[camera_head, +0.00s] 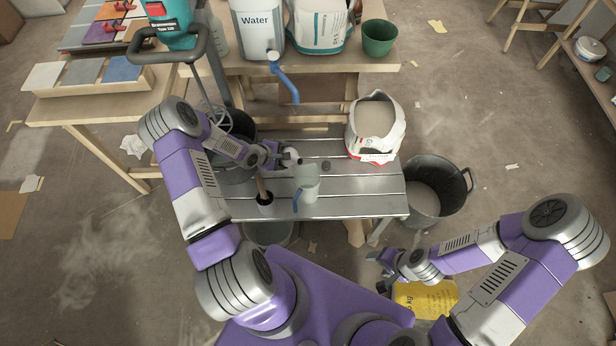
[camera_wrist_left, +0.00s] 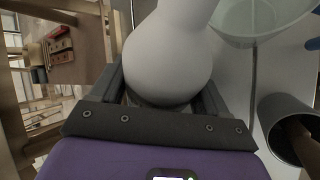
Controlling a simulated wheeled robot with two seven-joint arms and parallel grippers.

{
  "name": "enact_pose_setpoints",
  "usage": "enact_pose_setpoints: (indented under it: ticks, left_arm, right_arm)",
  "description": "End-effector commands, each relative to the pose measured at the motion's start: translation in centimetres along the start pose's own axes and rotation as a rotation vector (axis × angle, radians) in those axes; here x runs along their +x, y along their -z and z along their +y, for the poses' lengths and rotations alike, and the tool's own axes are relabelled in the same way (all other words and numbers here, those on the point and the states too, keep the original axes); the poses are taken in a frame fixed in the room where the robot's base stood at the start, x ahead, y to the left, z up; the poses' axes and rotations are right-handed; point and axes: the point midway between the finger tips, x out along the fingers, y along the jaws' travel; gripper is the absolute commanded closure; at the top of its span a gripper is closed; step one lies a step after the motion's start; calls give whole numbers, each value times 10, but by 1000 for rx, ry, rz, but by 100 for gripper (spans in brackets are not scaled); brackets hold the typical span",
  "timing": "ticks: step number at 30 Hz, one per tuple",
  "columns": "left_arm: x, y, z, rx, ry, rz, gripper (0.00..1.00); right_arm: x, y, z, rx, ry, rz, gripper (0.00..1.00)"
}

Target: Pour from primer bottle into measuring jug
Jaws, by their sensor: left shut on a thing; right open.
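The primer bottle, white and rounded (camera_head: 290,157), is held by my left gripper (camera_head: 274,156) at the back left of the measuring jug. In the left wrist view the bottle (camera_wrist_left: 168,50) fills the space between the fingers of my left gripper (camera_wrist_left: 165,92); its upper end runs out of the frame. Its tilt and any flow are unclear. The measuring jug (camera_head: 308,180), translucent with a blue handle, stands on the slatted bench. Its round opening (camera_wrist_left: 255,14) shows beside the bottle in the wrist view. My right gripper (camera_head: 385,261) is open and empty, in front of the bench.
A dark cup (camera_head: 265,199) with a wooden-handled tool stands left of the jug on the bench (camera_head: 365,203). An open white bag (camera_head: 376,122) stands at the bench's back right. A black bucket (camera_head: 424,199) stands right of the bench, and a yellow bag (camera_head: 428,299) near my right arm.

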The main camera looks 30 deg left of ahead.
Motion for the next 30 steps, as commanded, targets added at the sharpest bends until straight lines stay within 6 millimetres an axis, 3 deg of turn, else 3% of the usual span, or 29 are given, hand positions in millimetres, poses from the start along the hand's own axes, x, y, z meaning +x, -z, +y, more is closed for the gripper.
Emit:
enact_pose_setpoints:
  ticks: [30]
  left_arm:
    - [-15,11,5,59,-40,93,83]
  right_arm:
    - [27,1,10,0,0,0,36]
